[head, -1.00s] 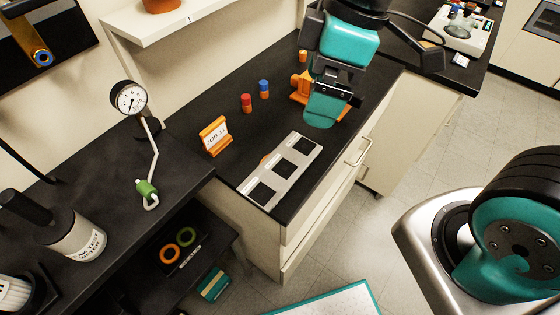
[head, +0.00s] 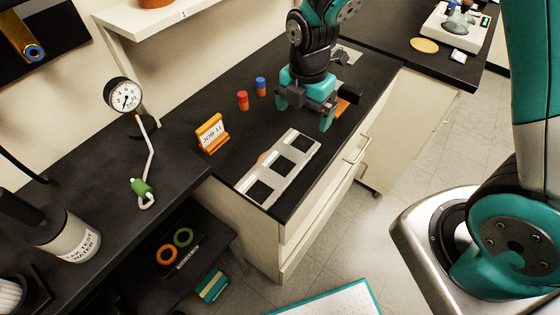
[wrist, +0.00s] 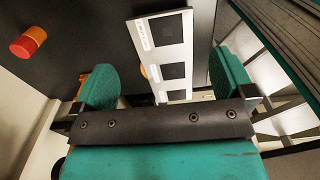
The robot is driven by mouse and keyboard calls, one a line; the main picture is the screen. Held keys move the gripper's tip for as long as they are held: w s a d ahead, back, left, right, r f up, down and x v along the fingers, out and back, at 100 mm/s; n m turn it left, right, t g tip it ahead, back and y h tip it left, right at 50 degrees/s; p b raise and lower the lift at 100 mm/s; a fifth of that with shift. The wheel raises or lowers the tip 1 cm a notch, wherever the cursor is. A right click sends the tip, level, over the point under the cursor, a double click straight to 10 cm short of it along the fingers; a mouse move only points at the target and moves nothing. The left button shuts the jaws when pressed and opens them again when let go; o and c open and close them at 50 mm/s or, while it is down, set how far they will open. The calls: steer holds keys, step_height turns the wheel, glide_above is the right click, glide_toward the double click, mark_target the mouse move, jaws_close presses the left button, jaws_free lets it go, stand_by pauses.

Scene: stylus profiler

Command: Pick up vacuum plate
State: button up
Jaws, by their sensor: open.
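A pale flat plate (head: 279,172) with three dark square areas lies on the black bench. It also shows in the wrist view (wrist: 163,57), beyond and between my fingers. I cannot tell for sure whether this is the vacuum plate. My gripper (head: 305,109) is open and points down above the bench, beyond the plate's far end. It holds nothing that I can see. In the wrist view the two teal fingers of my gripper (wrist: 164,79) stand wide apart, with a clear gap to the plate.
An orange "JOB 11" sign (head: 212,133) stands left of the plate. A red-orange cylinder (head: 242,100) and a blue-orange one (head: 261,87) stand behind it. An orange object (head: 343,106) is partly hidden by my gripper. A gauge (head: 123,95) stands on the left bench.

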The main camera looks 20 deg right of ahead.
mark_target(302, 139)
steer(key=shift+d+f+p, duration=0.15)
steer(key=shift+f+p, duration=0.9)
steer(key=shift+f, duration=3.25)
steer(key=c, duration=0.8)
steer(key=shift+c, duration=0.2)
steer(key=shift+w+r, duration=0.1)
step_height(302, 139, up, 20)
steer(key=b, duration=0.2)
